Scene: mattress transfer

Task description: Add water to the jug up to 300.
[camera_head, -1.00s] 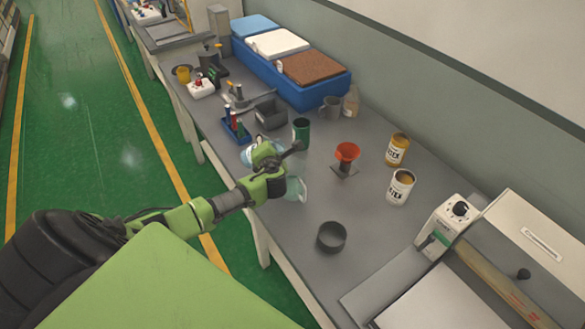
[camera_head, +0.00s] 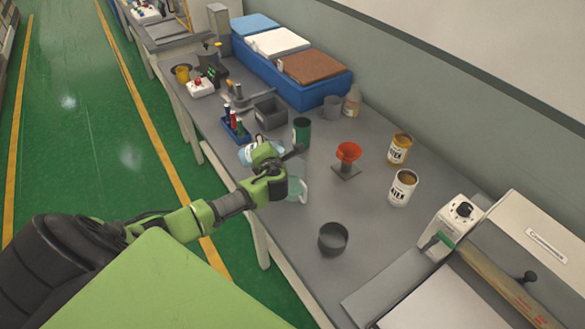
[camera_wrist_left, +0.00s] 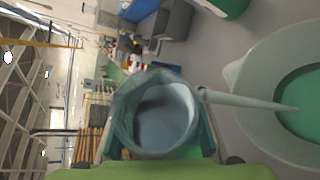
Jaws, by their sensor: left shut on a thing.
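My left gripper (camera_head: 270,160) is shut on a translucent pale-blue bottle (camera_head: 246,154) above the bench's front edge. In the left wrist view the bottle (camera_wrist_left: 155,115) shows as a round, blue-grey body with a thin pale spout (camera_wrist_left: 245,100) pointing right. The spout tip overlaps the opening of the jug (camera_wrist_left: 240,75), whose inside looks green. In the head view the translucent pale-green jug (camera_head: 298,188) stands on the bench just right of the gripper, partly hidden by it. I cannot make out the jug's marks, its water level or any stream. My right gripper is not in view.
A grey round dish (camera_head: 332,239) stands nearer on the bench. A heat sealer (camera_head: 450,225) is at right. A blue tube rack (camera_head: 236,130) is farther left.

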